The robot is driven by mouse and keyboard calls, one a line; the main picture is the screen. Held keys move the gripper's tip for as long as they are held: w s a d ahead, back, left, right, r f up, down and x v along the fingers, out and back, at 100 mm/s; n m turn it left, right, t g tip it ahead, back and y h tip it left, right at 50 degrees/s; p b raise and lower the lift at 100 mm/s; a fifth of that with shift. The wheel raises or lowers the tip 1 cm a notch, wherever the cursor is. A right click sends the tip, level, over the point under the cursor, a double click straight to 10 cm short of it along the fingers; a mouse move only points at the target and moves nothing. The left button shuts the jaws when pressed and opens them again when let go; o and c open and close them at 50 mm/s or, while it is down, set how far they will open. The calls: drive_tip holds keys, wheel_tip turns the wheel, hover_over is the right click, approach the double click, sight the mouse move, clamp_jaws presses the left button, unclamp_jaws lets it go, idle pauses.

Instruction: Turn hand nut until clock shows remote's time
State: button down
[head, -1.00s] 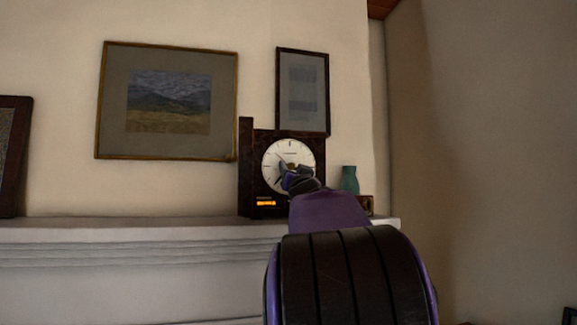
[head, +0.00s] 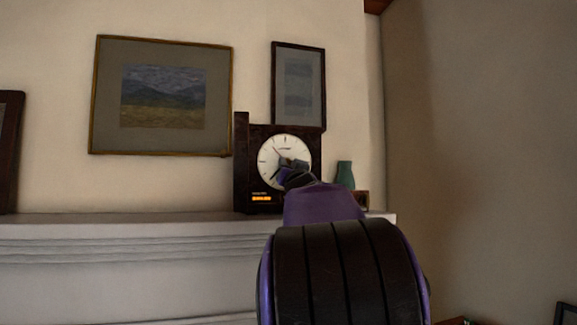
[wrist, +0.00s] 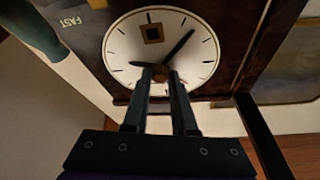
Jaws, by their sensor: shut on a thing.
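The clock (head: 270,146) is a dark case with a round white dial, upright on the mantel; the dial (wrist: 200,70) fills the wrist view's top, seen upside down. There a long dark hand (wrist: 182,43) points to the upper right and a shorter hand (wrist: 137,64) points left. My gripper (wrist: 160,76) is shut on the hand nut (wrist: 160,73) at the dial's centre; its fingers mostly hide the nut. In the head view my gripper (head: 291,170) covers the dial's lower right. An orange lit display (head: 261,198) sits low on the case, its digits too small to read.
A teal vase (head: 345,175) and a small brown box (head: 361,200) stand right of the clock on the mantel (head: 120,225). Framed pictures (head: 160,95) hang behind. The mantel left of the clock is mostly clear.

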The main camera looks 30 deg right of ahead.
drive_tip(key=shift+n, duration=0.3)
drive_tip(key=n+y+p, duration=0.1)
drive_tip(key=n, duration=0.1)
drive_tip(key=n+y+p, duration=0.1)
drive_tip(key=n+y, duration=0.1)
drive_tip(key=n, duration=0.1)
drive_tip(key=n+t+y+p, duration=0.1)
drive_tip(key=n, duration=0.1)
drive_tip(key=shift+d+r+n, duration=0.15)
drive_tip(key=shift+d+n, duration=0.15)
drive_tip(key=shift+n, duration=0.1)
drive_tip(key=n+y+p, duration=0.1)
drive_tip(key=n, duration=0.1)
drive_tip(key=n+y, duration=0.1)
drive_tip(key=n, duration=0.2)
drive_tip(key=shift+s+d+y+p, duration=0.1)
drive_tip(key=shift+y+p, duration=0.3)
drive_tip(key=shift+n+g+y+p, duration=0.4)
drive_tip(key=shift+n+y, duration=0.4)
drive_tip(key=shift+n, duration=1.2)
drive_tip(key=c, duration=0.7)
unclamp_jaws()
